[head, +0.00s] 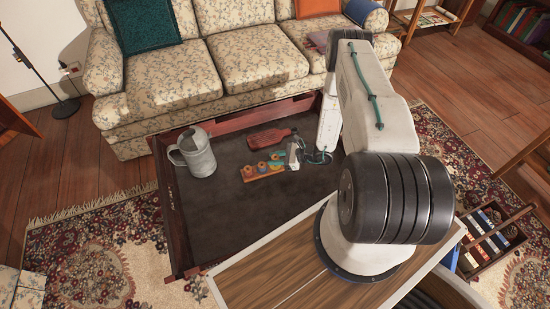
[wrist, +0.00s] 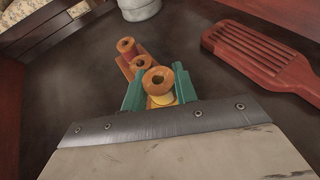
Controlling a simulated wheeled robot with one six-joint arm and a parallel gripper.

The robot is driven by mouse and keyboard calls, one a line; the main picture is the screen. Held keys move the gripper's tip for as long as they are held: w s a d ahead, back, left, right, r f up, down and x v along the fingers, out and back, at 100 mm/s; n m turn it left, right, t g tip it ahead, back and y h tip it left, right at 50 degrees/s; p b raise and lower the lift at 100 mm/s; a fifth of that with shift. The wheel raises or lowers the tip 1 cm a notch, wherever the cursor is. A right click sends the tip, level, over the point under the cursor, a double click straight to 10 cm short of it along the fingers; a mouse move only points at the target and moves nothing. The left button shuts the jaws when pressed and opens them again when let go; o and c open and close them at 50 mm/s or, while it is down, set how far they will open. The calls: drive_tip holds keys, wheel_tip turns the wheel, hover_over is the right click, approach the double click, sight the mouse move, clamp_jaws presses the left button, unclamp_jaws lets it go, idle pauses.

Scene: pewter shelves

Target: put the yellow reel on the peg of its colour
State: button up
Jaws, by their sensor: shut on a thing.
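The yellow reel (wrist: 159,95) has wooden ends and yellow winding. In the wrist view it sits between the teal fingers of my gripper (wrist: 158,92), which is shut on it. The hole in its top faces the camera. Behind it lies a narrow wooden peg board (wrist: 149,57) with a red reel (wrist: 127,52) at its far end and another reel (wrist: 140,64) nearer. The board (head: 262,175) also shows in the head view. The yellow reel is at the board's near end; its underside is hidden, so I cannot tell whether a peg is inside it.
A slotted red-brown brush or spatula (wrist: 258,50) lies right of the board in the wrist view; it shows behind the board in the head view (head: 268,138). A grey metal jug (head: 199,155) stands to the left. The table's (head: 225,215) front is clear.

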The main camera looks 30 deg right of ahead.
drive_tip(key=shift+f, duration=0.6)
drive_tip(key=o, duration=1)
drive_tip(key=shift+d, duration=0.1)
drive_tip(key=v, duration=0.7)
drive_tip(key=shift+s+d+r, duration=0.15)
drive_tip(key=shift+s+r, duration=0.05)
drive_tip(key=shift+s, duration=0.05)
